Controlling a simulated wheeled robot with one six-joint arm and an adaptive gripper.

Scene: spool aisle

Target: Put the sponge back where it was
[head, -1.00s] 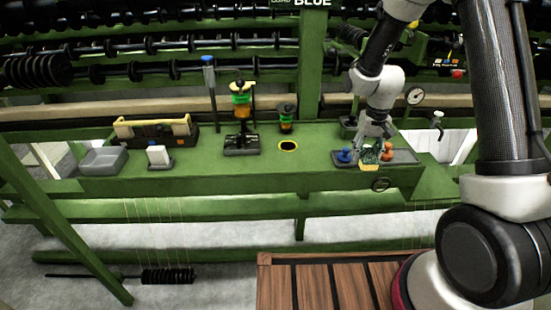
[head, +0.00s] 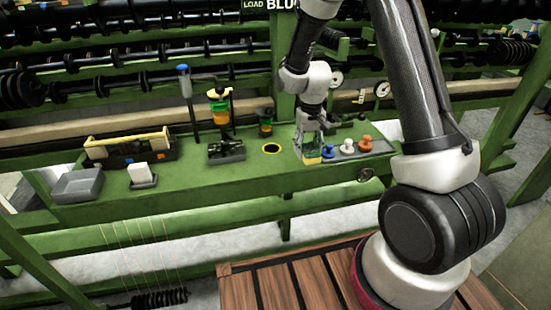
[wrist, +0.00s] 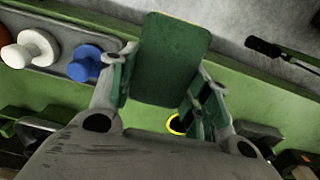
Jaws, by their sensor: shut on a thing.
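The sponge (wrist: 172,62), a dark green slab in the wrist view, is between the two fingers of my gripper (wrist: 166,78). In the head view the sponge (head: 312,158) shows green with a yellow lower part, below my gripper (head: 312,134). My gripper is shut on it, at the left end of the grey plate with pegs (head: 384,145). I cannot tell whether the sponge touches the green bench (head: 215,185).
Blue, white and orange pegs (head: 346,145) stand right of the sponge. A yellow-ringed hole (head: 271,149) is left of it. Farther left are a spool stand (head: 226,152), a white block (head: 139,171), a grey tray (head: 77,184) and a yellow-handled toolbox (head: 130,150).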

